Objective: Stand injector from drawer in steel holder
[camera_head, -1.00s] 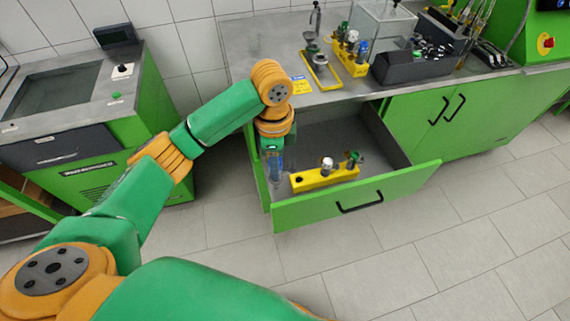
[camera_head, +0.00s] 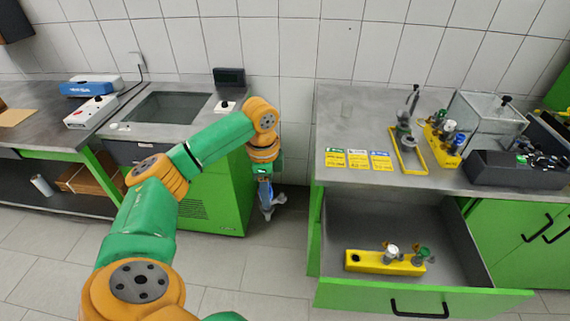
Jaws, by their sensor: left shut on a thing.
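My left gripper (camera_head: 271,210) hangs in the gap between the green cabinet and the workbench, left of the open drawer (camera_head: 420,297). It is shut on the injector, which is mostly hidden; a blue part (camera_head: 265,186) shows by the fingers. In the drawer lies a yellow rack (camera_head: 375,264) with a white-topped injector (camera_head: 391,252) and a green-topped injector (camera_head: 423,254); its left hole is empty. A steel holder (camera_head: 404,133) stands on a yellow-edged tray on the bench. My right gripper is not in view.
A second yellow rack (camera_head: 437,145) with several injectors stands right of the holder, near a clear box (camera_head: 488,122) and a dark bin (camera_head: 512,170). Yellow labelled cards (camera_head: 358,159) lie at the bench's front left. The bench top behind them is mostly clear.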

